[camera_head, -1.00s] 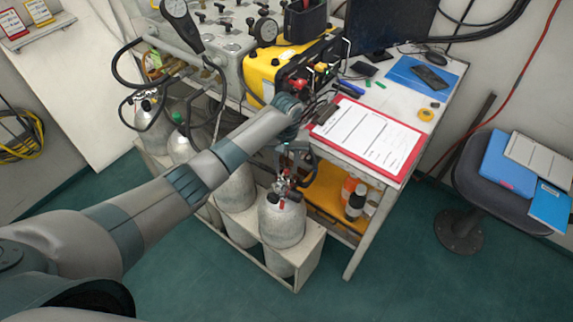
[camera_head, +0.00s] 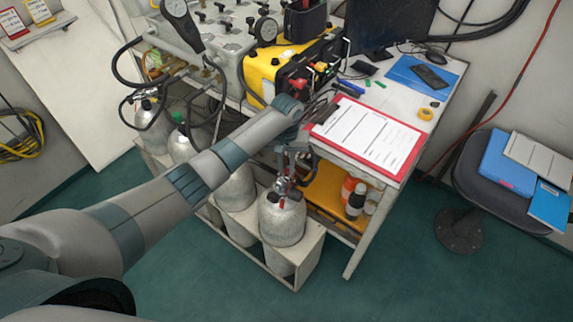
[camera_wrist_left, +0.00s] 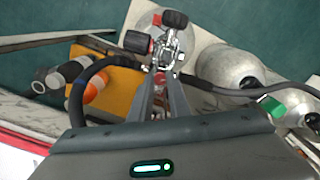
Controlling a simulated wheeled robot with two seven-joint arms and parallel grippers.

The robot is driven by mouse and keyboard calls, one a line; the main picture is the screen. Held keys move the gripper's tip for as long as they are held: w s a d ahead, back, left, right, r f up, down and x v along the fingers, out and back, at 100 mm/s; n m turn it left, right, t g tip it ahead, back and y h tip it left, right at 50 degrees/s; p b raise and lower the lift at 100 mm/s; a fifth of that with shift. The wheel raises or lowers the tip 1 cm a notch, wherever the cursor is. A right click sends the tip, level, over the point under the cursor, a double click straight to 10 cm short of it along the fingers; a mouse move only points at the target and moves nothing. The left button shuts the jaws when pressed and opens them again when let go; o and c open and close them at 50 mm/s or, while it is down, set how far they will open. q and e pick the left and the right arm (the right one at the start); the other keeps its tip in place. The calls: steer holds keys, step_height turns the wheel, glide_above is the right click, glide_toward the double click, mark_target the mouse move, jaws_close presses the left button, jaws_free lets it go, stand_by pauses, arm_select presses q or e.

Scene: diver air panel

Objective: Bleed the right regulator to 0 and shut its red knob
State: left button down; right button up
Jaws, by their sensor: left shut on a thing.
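The right regulator (camera_wrist_left: 170,45) sits on top of the front silver cylinder (camera_head: 282,222). In the left wrist view it shows bright metal fittings and two black knobs with red parts beside them. My left gripper (camera_wrist_left: 162,76) is at the regulator, its two fingers close together on a small part with red showing between the tips. The fingers hide most of that part, and I cannot tell its exact shape. In the head view my left gripper (camera_head: 287,176) is just above the cylinder top. I cannot read any gauge for this regulator. My right gripper is not in view.
Other cylinders (camera_head: 236,188) stand to the left in the white rack. A black hose (camera_wrist_left: 97,68) runs beside the gripper. The table with a red clipboard (camera_head: 410,150) is close on the right, with bottles (camera_head: 356,200) on the shelf below. Open floor lies in front.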

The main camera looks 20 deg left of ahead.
arm_select(q)
steer(key=shift+r+m+p, duration=0.15)
steer(key=shift+m+p, duration=0.6)
steer(key=shift+m, duration=0.35)
steer(key=m+p, duration=0.1)
steer(key=m, duration=0.1)
steer(key=shift+m, duration=0.3)
steer(key=m+p, duration=0.1)
steer(key=m, duration=0.1)
steer(key=shift+m, duration=0.3)
steer(key=m, duration=0.2)
steer(key=shift+m, duration=0.4)
steer(key=m, duration=0.5)
steer(key=shift+w+p, duration=0.1)
steer(key=shift+p, duration=0.2)
steer(key=m, duration=0.5)
steer(key=shift+m+b, duration=0.3)
steer(key=shift+b, duration=0.05)
steer(key=c, duration=1.7)
jaws_free()
